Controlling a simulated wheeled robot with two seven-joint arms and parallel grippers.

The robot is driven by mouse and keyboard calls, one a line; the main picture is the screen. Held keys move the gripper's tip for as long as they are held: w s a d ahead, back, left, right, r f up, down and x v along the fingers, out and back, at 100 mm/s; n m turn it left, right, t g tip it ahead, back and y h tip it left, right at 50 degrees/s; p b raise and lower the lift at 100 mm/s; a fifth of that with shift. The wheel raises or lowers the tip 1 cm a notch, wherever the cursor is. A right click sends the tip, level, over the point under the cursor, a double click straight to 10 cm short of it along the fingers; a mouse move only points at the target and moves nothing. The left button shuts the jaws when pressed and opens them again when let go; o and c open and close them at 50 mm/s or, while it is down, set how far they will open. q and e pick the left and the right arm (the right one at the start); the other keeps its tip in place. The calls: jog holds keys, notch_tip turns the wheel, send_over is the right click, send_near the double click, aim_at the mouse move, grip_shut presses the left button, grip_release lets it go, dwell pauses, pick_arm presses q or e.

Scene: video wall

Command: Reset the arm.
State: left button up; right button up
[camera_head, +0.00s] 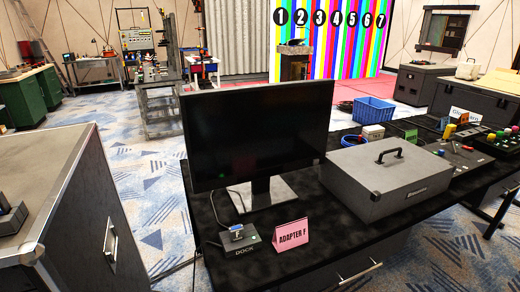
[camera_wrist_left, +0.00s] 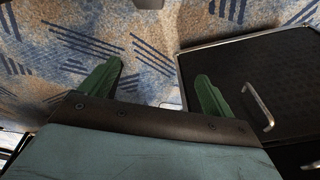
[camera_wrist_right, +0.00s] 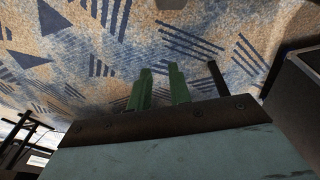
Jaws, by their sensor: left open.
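My left gripper (camera_wrist_left: 158,75) shows in the left wrist view with its two green fingers spread wide, nothing between them. It points over the blue-patterned carpet, beside a dark case with a metal handle (camera_wrist_left: 258,106). My right gripper (camera_wrist_right: 160,70) shows in the right wrist view. Its green fingers stand close together with a narrow gap, and I see nothing held there. Neither gripper shows in the head view.
A black table (camera_head: 216,273) ahead bears a monitor (camera_head: 255,130), a grey case (camera_head: 387,180), a pink ADAPTER F card (camera_head: 291,235) and a dock (camera_head: 240,238). A dark cabinet (camera_head: 95,210) stands at left. Open carpet (camera_head: 140,165) lies between them.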

pick_arm(q)
jog(key=s+r+p, duration=0.2)
jog(key=s+p, duration=0.5)
jog(key=s+r+g+p, duration=0.1)
jog(key=s+r+p, duration=0.1)
jog(key=s+p, duration=0.5)
jog(key=shift+s+d+r, duration=0.25)
jog(key=shift+s, duration=0.05)
pick_arm(e)
jog(key=s+r, duration=0.2)
jog(key=s, duration=0.5)
jog(key=s+r+g, duration=0.1)
jog(key=s+r, duration=0.1)
jog(key=s, duration=0.5)
jog(key=shift+s+a+r, duration=0.25)
jog(key=shift+s, duration=0.05)
